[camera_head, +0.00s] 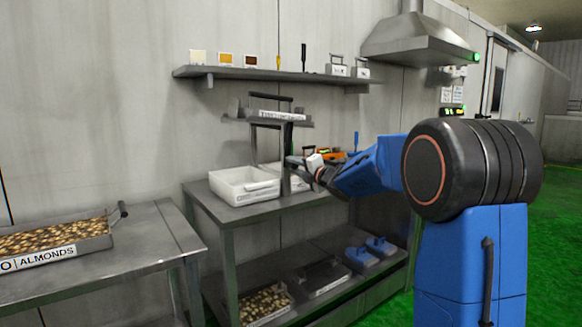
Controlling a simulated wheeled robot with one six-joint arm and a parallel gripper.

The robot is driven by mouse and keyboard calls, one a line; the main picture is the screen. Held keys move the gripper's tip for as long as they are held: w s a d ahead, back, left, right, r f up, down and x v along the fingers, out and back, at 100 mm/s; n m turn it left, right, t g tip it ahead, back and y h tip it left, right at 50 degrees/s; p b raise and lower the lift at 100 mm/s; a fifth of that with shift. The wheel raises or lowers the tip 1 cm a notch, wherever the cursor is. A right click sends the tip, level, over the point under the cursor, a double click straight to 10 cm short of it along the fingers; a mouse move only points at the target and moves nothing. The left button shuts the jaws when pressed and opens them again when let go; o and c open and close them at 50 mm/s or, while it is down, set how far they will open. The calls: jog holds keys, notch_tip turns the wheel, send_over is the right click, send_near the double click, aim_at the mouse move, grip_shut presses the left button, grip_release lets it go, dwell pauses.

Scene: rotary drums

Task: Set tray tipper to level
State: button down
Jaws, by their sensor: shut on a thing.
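The tray tipper is a grey stand on the middle steel table, with an upright post (286,175) and a top platform (258,121). A labelled tray (277,114) with a dark handle sits on the platform. The platform looks about level, with no clear tilt. A white bin (243,187) stands below its left side. My gripper (297,162) is at the right side of the post, below the platform, shut on a small part of the tipper. The jaws and dark wrist hide most of that part.
A wall shelf (270,74) with small containers runs above the tipper. An almond tray (52,243) lies on the left table (150,245). The lower shelf (335,297) holds trays and blue items. A hood (416,47) hangs at upper right. Green floor (556,220) is clear at right.

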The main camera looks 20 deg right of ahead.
jog(key=shift+w+d+f+n, duration=0.1)
jog(key=shift+w+d+n, duration=0.1)
jog(key=shift+d+n, duration=0.4)
jog(key=shift+d, duration=0.15)
jog(key=c, duration=1.4)
grip_release()
jog(key=shift+o, duration=0.2)
jog(key=v, duration=1.7)
jog(key=shift+s, duration=0.15)
jog(key=shift+d+f, duration=0.1)
jog(key=shift+d, duration=0.05)
